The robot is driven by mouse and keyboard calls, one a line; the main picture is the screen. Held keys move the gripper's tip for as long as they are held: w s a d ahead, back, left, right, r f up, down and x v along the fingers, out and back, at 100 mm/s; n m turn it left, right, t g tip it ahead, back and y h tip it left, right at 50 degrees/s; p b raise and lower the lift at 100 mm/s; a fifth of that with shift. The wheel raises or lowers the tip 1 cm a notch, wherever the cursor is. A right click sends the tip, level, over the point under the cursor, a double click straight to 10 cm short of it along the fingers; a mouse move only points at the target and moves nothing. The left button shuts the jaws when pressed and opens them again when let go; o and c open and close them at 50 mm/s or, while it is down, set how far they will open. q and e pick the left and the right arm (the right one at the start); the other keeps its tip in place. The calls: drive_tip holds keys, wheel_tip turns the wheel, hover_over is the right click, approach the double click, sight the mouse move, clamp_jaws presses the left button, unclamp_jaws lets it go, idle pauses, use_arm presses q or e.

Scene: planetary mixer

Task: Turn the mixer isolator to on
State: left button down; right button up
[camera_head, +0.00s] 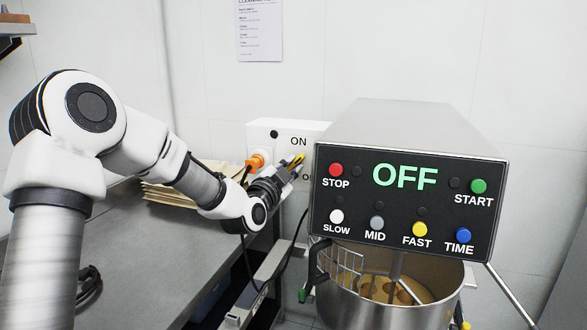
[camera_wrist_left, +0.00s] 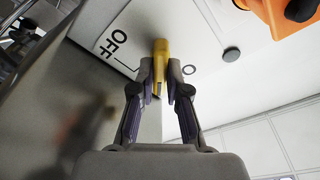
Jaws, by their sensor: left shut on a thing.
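The mixer isolator is a white wall box (camera_head: 262,130) marked ON at the top, with a lower label partly hidden by my gripper. In the left wrist view the box face (camera_wrist_left: 205,25) carries the word OFF beside a yellow handle (camera_wrist_left: 160,48). My left gripper (camera_wrist_left: 160,82) is shut on the yellow handle, one finger on each side. In the head view the left gripper (camera_head: 289,172) reaches the front of the box, and the handle shows as a small yellow piece (camera_head: 299,158). The mixer display (camera_head: 404,176) reads OFF. My right gripper is not in view.
An orange plug (camera_head: 257,161) sits in the box's left part, close beside the gripper. The mixer head (camera_head: 410,135) stands just right of it, above a steel bowl (camera_head: 385,309). A grey worktop (camera_head: 135,250) with stacked papers (camera_head: 165,193) lies at left.

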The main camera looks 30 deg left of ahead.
use_arm(q)
drive_tip(key=shift+f+n+b, duration=0.15)
drive_tip(key=shift+n+b, duration=0.2)
drive_tip(key=shift+n, duration=0.05)
drive_tip(key=shift+n+b, duration=0.8)
drive_tip(key=shift+n, duration=0.4)
drive_tip(key=shift+n+y+b, duration=0.4)
drive_tip(key=shift+n, duration=0.4)
drive_tip(key=shift+d+n+y+b, duration=0.1)
drive_tip(key=shift+n+y+b, duration=0.2)
drive_tip(key=shift+n+b, duration=0.65)
drive_tip(key=n, duration=0.3)
drive_tip(key=shift+n+y+b, duration=0.25)
drive_tip(key=shift+y+b, duration=0.1)
drive_tip(key=shift+y, duration=0.05)
drive_tip(key=c, duration=1)
unclamp_jaws()
drive_tip(key=shift+w, duration=0.1)
drive_tip(key=shift+c, duration=0.2)
